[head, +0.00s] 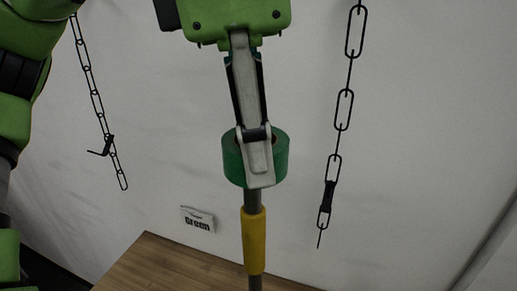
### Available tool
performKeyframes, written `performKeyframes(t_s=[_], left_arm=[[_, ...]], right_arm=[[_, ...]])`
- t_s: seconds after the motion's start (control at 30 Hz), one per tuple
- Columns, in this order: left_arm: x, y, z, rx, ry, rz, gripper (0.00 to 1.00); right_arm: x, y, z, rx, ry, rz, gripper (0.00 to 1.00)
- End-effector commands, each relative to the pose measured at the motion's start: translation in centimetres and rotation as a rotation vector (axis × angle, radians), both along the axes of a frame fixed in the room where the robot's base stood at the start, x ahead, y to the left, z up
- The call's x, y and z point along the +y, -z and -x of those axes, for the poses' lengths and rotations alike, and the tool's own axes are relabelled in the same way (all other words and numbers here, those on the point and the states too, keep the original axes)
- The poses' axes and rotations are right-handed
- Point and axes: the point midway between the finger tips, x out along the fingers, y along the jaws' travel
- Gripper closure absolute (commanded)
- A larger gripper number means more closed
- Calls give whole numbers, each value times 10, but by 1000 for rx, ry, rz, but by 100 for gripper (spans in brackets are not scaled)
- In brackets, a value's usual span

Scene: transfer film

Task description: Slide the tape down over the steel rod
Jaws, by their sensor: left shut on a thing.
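A green roll of tape (281,154) shows in the middle of the head view. My left gripper (258,165) comes down from above and is shut on the tape, its finger covering the front of the roll. The steel rod (254,283) stands upright directly below, with a yellow sleeve (253,240) around it. Bare rod shows between the sleeve and the tape. The gripper hides the rod's top, so I cannot tell how far the rod reaches into the tape. My right gripper is not in view.
A wooden table top (165,268) lies below the rod. Black chains hang at the left (96,100) and right (343,110) of the gripper. A small card reading "Green" (197,219) is behind, near the pale wall.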

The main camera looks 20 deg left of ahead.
Motion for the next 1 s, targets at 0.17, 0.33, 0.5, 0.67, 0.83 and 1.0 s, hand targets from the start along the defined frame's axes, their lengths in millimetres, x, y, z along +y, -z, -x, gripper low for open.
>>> performKeyframes(t_s=[0.17,0.33,0.5,0.67,0.83,1.0], left_arm=[[1,2,-1,1,-2,-2,100],[1,-3,-1,0,-2,-1,100],[1,-11,-1,-2,-2,-1,100],[0,-17,-1,-2,-2,-1,100],[0,-24,0,-1,-1,0,100],[0,-31,0,-1,-1,0,100]], right_arm=[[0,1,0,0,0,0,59],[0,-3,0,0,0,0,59],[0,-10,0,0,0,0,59],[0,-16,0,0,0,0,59],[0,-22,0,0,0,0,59],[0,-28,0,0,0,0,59]])
